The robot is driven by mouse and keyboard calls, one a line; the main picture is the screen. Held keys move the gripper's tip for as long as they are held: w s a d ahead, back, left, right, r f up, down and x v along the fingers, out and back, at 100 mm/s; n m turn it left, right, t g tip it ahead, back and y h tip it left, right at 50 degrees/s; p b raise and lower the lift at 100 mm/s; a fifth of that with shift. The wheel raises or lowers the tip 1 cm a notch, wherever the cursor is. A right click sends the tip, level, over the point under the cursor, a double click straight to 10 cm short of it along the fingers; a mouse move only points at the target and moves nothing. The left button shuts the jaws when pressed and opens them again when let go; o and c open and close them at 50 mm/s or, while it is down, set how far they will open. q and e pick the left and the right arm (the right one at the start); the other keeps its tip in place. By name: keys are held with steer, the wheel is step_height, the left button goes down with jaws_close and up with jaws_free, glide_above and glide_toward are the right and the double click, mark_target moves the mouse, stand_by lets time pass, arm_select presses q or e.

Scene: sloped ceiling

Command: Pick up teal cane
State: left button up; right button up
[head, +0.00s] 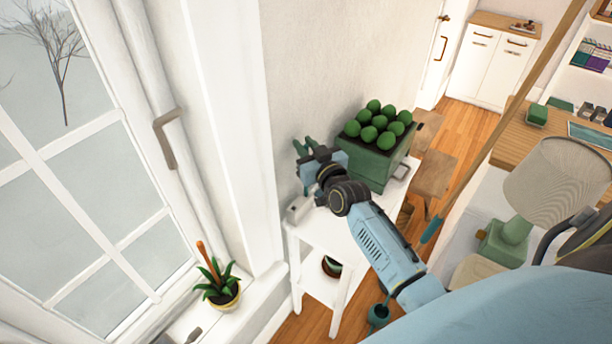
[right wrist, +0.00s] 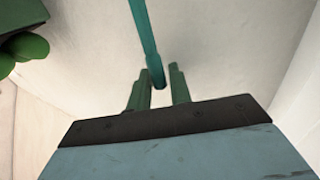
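The teal cane (right wrist: 143,35) shows in the right wrist view as a thin straight bar. It comes down from the top edge and ends in a dark tip that lines up with the gap between my right gripper's fingers. I cannot tell how far the tip is from the fingers in depth. In the head view my right gripper (head: 304,146) is by the white wall, above the white stand; I cannot make out the cane there. My left gripper is not in view.
A green box with round green plants (head: 374,160) stands on the white stand (head: 322,232), close to my right gripper. A potted plant (head: 219,287) sits on the windowsill at left. A lamp (head: 560,180) and a long teal-ended wooden pole (head: 500,126) are at right.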

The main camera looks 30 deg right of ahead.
jaws_close()
